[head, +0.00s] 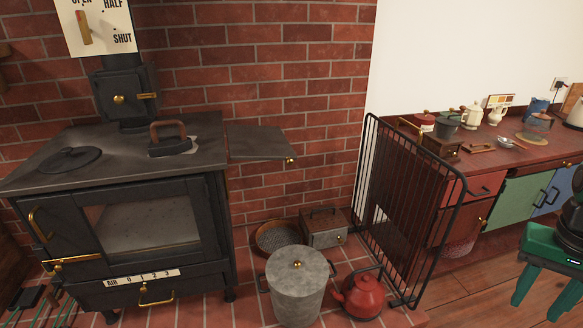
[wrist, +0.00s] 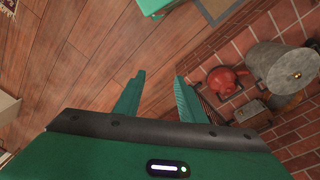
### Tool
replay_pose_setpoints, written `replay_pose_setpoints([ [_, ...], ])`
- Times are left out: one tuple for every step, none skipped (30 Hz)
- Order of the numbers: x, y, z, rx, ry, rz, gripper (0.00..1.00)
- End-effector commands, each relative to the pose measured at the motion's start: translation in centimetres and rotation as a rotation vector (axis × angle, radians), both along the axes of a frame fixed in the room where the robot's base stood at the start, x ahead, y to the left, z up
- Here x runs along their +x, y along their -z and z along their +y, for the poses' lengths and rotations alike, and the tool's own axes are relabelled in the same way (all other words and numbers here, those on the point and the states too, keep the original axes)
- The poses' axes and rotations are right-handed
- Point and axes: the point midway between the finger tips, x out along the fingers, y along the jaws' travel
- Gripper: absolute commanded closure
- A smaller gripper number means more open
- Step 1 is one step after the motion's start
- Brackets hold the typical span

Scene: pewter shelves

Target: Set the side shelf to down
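The side shelf (head: 260,142) is a dark flat plate on the right side of the black stove (head: 150,205). It stands out level, a little below the stove top, with a small brass knob (head: 290,161) at its front right corner. My gripper (wrist: 160,90) shows in the wrist view with its two green fingers apart and nothing between them. It points down over the wooden floor, away from the shelf. In the head view a green and black part of my arm (head: 555,250) is at the right edge. The shelf is not in the wrist view.
Below the shelf stand a lidded grey bin (head: 297,290), a red kettle (head: 361,295), a round pan (head: 278,237) and a metal box (head: 323,228). A black fire guard (head: 400,210) stands right of them. Wooden floor (head: 490,295) is open in front of the counter.

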Motion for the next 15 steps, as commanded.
replay_pose_setpoints([
  [1.6, 0.8, -0.6, -0.050, 0.022, -0.006, 0.63],
  [2.6, 1.2, -1.2, -0.087, 0.042, -0.019, 0.63],
  [4.0, 1.7, -1.9, -0.140, 0.069, -0.040, 0.63],
  [5.0, 2.0, -2.4, -0.180, 0.086, -0.058, 0.63],
  [6.1, 2.2, -2.9, -0.222, 0.101, -0.080, 0.63],
  [7.6, 2.4, -3.5, -0.275, 0.117, -0.112, 0.63],
  [8.8, 2.5, -3.8, -0.316, 0.126, -0.138, 0.63],
  [9.9, 2.6, -4.1, -0.356, 0.132, -0.168, 0.63],
  [11.5, 2.6, -4.3, -0.408, 0.135, -0.210, 0.63],
  [12.8, 2.5, -4.4, -0.446, 0.135, -0.245, 0.63],
  [14.0, 2.3, -4.4, -0.483, 0.132, -0.282, 0.63],
  [15.8, 2.1, -4.2, -0.529, 0.121, -0.336, 0.63],
  [17.1, 1.8, -3.9, -0.562, 0.112, -0.380, 0.63],
  [18.4, 1.5, -3.6, -0.592, 0.100, -0.424, 0.63],
  [20.1, 1.0, -2.9, -0.630, 0.078, -0.486, 0.63],
])
